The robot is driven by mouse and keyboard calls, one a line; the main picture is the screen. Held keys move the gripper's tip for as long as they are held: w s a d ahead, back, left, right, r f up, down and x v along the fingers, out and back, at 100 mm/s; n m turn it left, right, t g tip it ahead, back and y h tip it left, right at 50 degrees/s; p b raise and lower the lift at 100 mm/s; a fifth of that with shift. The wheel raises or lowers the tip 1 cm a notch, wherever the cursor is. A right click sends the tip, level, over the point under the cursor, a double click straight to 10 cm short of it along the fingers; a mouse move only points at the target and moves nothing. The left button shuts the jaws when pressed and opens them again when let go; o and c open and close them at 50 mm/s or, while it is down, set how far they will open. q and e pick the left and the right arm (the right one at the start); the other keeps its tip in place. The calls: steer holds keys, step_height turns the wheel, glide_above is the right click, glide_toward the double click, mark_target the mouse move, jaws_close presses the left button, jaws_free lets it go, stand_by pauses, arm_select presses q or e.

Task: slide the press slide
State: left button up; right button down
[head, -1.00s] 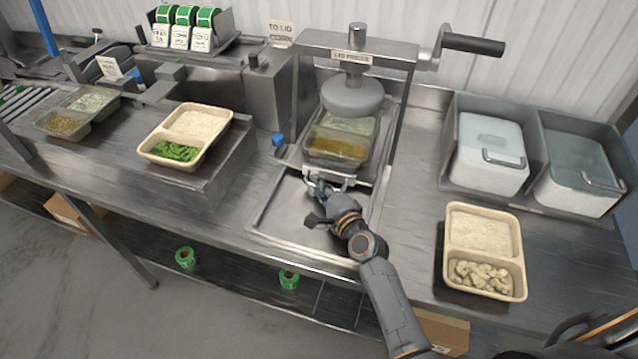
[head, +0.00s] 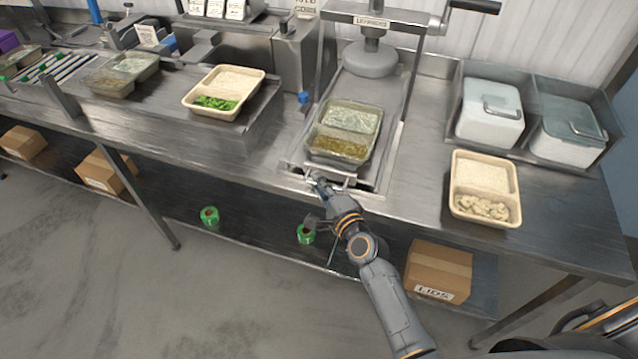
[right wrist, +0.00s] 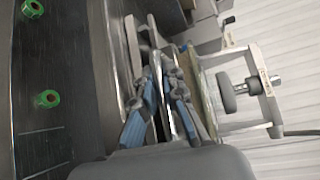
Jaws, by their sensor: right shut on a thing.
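The lid press (head: 372,50) stands at the back of the counter, its round plate raised. Its press slide (head: 374,177) is drawn out toward the counter's front edge. It carries a lidded two-compartment tray (head: 346,131), which sits in front of the round plate rather than under it. My right gripper (head: 318,182) is at the slide's front handle. In the right wrist view its two blue-padded fingers (right wrist: 163,103) are closed around the handle bar (right wrist: 165,95). My left gripper is not in view.
An open tray with rice and green beans (head: 224,92) stands left, another with rice and pale chunks (head: 485,187) right. Two lidded white bins (head: 490,110) are at the back right. A lids box (head: 440,270) and green rolls (head: 209,215) are below the counter.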

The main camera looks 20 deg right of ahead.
steer(key=shift+s+a+f, duration=0.1)
steer(key=shift+a+f, duration=0.05)
steer(key=shift+f, duration=0.1)
steer(key=c, duration=1.4)
jaws_free()
steer(key=shift+s+r, duration=0.1)
steer(key=shift+r, duration=0.1)
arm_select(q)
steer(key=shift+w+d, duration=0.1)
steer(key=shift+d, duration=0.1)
arm_select(e)
steer(key=v, duration=1.2)
